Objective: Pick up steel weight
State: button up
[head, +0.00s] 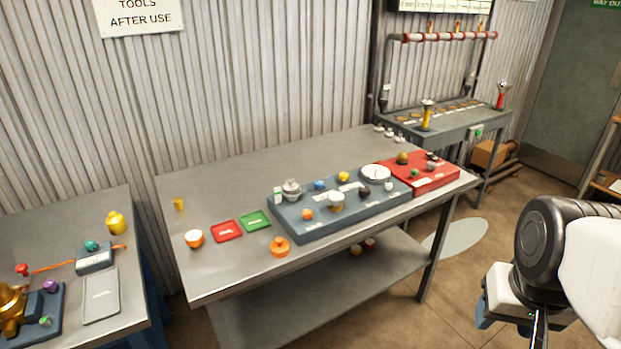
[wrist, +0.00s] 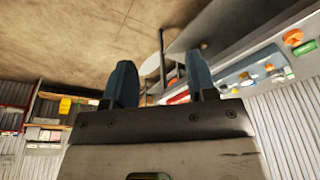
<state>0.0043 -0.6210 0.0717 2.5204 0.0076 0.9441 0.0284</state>
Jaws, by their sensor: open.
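No thing can be told for certain as the steel weight at this size. A silver knobbed piece (head: 291,190) stands upright at the left end of the blue-grey tray (head: 310,229) on the middle bench and may be it. A pale, metallic-looking round piece (head: 336,201) stands on the same tray, to its right. My gripper (wrist: 162,78) shows two blue fingers spread apart with nothing between them. In the head view my arm is at the lower right, off the bench and well away from the tray.
A red tray (head: 440,182) with small items adjoins the blue-grey tray. The bench's back left (head: 240,178) is clear.

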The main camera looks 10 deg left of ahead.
jog(key=w+a+r+m+g+y, duration=0.1)
jog(key=w+a+m+y, duration=0.1)
jog(key=w+a, duration=0.4)
jog(key=w+a+r+m+y, duration=0.1)
jog(key=w+a+m+y, duration=0.15)
jog(key=w, duration=0.55)
jog(key=m+g+y, duration=0.2)
jog(key=m+y, duration=0.4)
jog(key=m, duration=0.2)
send_near(291, 179)
jog(key=s+d+r, duration=0.6)
jog(key=s+d, duration=0.4)
jog(key=s, duration=0.2)
jog(key=w+a+f+m+y, duration=0.1)
jog(key=w+a+f, duration=0.2)
jog(key=w+a, duration=0.1)
jog(key=w+a+f+m+y, duration=0.1)
jog(key=w+a+f+m, duration=0.1)
jog(key=w+a+f, duration=0.1)
jog(key=w+a+f+m+y, duration=0.1)
jog(key=w+a+f+m, duration=0.1)
jog(key=w+a+f, duration=0.1)
jog(key=shift+w+a+f, duration=0.2)
jog(key=shift+w+a, duration=0.2)
jog(key=shift+a, duration=0.25)
jog(key=shift+w+a+f, duration=0.2)
jog(key=shift+w+a, duration=0.25)
jog(key=shift+a, duration=0.15)
jog(key=shift+x, duration=1.25)
jog(key=shift+a, duration=0.1)
